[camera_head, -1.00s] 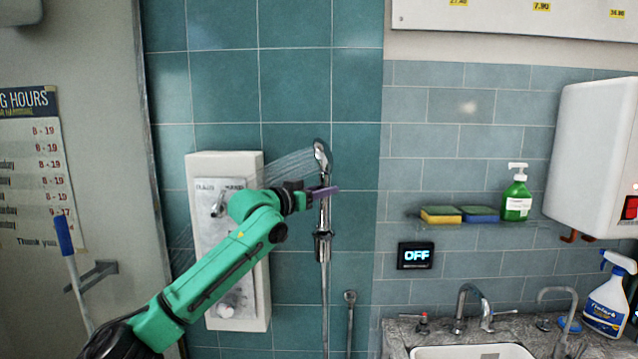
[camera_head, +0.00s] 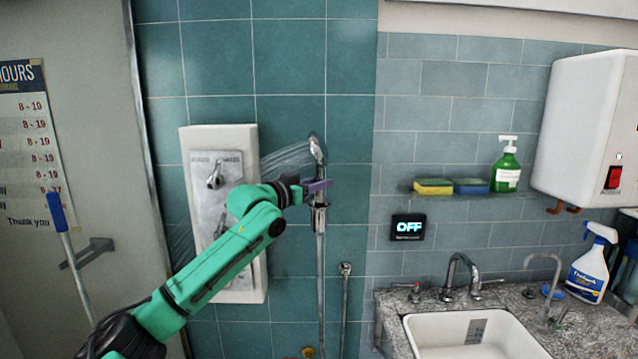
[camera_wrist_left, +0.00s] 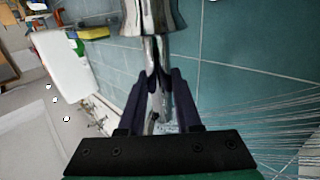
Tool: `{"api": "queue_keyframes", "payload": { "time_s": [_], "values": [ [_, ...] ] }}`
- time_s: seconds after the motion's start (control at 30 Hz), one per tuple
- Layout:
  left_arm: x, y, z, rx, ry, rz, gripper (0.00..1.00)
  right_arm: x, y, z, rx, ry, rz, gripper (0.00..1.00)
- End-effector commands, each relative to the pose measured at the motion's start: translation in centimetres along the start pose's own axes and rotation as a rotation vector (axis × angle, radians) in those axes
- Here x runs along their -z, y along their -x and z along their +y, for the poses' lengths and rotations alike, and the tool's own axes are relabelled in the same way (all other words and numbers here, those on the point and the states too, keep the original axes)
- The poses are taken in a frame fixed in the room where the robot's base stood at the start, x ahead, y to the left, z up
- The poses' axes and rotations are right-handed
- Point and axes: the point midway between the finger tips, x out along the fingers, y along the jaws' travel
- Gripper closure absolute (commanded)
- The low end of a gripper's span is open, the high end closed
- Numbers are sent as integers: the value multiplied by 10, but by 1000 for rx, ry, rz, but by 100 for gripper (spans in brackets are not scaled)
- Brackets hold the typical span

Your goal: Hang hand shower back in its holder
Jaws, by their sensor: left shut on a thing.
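The chrome hand shower (camera_head: 317,148) is upright in front of the teal tiles, its head spraying water to the left. My left gripper (camera_head: 318,186) is shut on its handle. The left wrist view shows the purple fingers (camera_wrist_left: 158,100) on both sides of the chrome handle (camera_wrist_left: 154,60). The chrome holder (camera_head: 319,216) is just below the gripper, in line with the handle. A wide chrome piece (camera_wrist_left: 152,15), apparently the holder, shows beyond the fingertips in the wrist view. I cannot tell whether the handle's lower end is inside it. My right gripper is out of view.
A white panel with a tap (camera_head: 215,175) is on the wall behind my left arm. A second hose fitting (camera_head: 345,268) is lower right of the holder. A shelf with sponges (camera_head: 433,187) and a green soap bottle (camera_head: 506,168), and a sink (camera_head: 470,335), lie farther right.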

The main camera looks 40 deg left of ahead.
Motion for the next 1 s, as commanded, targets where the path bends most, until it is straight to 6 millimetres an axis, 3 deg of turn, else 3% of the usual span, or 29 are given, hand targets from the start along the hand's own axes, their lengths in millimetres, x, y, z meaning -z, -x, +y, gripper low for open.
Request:
{"api": "queue_keyframes", "payload": {
  "time_s": [0.47, 0.5, 0.57, 0.87, 1.0],
  "values": [
    [-5, 0, 0, 0, -1, 3, 100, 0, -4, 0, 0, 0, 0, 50],
    [-5, 0, 0, 0, 0, 3, 52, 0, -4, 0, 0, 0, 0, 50],
    [-5, 0, 0, 0, 0, 3, 32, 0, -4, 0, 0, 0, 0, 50],
    [-8, 0, 0, 0, 0, -1, 32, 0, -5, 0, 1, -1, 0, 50],
    [-13, 12, -2, 3, 0, -1, 32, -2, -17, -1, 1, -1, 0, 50]
  ]
}}
